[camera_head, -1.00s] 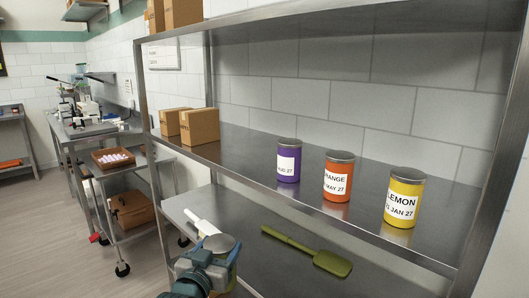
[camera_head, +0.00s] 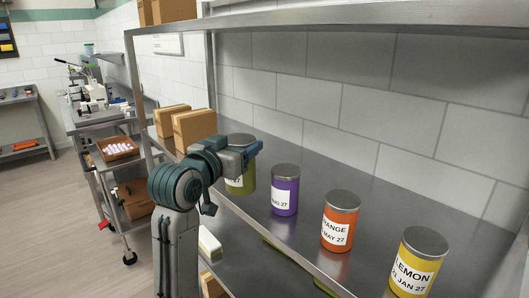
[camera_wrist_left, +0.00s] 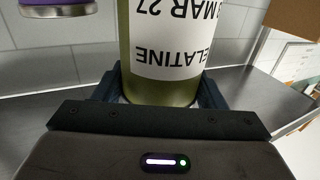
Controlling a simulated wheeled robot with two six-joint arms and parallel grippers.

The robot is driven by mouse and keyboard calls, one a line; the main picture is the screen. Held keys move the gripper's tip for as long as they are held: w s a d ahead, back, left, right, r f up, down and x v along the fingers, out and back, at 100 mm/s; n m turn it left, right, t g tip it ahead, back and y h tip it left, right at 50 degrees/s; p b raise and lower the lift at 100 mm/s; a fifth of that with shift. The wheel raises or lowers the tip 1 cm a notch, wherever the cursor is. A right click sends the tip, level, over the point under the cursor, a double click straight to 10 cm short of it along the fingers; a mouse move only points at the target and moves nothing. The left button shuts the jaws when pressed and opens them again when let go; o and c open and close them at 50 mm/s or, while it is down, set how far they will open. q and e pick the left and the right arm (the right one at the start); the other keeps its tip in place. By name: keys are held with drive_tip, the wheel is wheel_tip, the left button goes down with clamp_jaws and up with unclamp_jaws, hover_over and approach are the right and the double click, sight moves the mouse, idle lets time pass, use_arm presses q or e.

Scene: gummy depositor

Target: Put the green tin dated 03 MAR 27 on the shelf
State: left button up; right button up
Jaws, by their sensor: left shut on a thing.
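The green tin (camera_head: 242,184) is in my left gripper (camera_head: 248,150), over the middle shelf (camera_head: 345,190), left of the purple tin. In the left wrist view the tin (camera_wrist_left: 160,88) sits between the fingers, its label upside down and reading "ELATINE" and "3 MAR 27". The gripper is shut on it. The tin looks upright; I cannot tell whether its base touches the shelf. The purple tin (camera_head: 285,190), the orange tin (camera_head: 339,222) and the yellow lemon tin (camera_head: 418,262) stand in a row to the right. My right gripper is not in view.
Cardboard boxes (camera_head: 194,130) stand on the shelf left of the green tin. An upper shelf (camera_head: 350,17) runs overhead. The shelf behind the tins is clear to the tiled wall. Below, a green spatula (camera_head: 271,244) is partly hidden. A cart (camera_head: 122,165) stands at left.

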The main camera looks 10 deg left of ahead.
use_arm(q)
drive_tip(key=shift+w+a+r+p, duration=0.25)
drive_tip(key=shift+w+a, duration=0.1)
drive_tip(key=shift+w, duration=0.2)
drive_tip(key=shift+w+a+r+p, duration=0.15)
drive_tip(key=shift+w+a+p, duration=0.15)
drive_tip(key=shift+w, duration=0.25)
drive_tip(key=w+a+f+p, duration=0.1)
drive_tip(key=w+f+p, duration=0.1)
drive_tip(key=w, duration=0.3)
drive_tip(key=w+a+f+p, duration=0.2)
drive_tip(key=w+f, duration=0.1)
drive_tip(key=w, duration=0.3)
drive_tip(key=shift+w+a, duration=0.3)
drive_tip(key=shift+f, duration=0.15)
drive_tip(key=o, duration=1.1)
drive_tip(key=shift+f, duration=0.15)
drive_tip(key=o, duration=0.4)
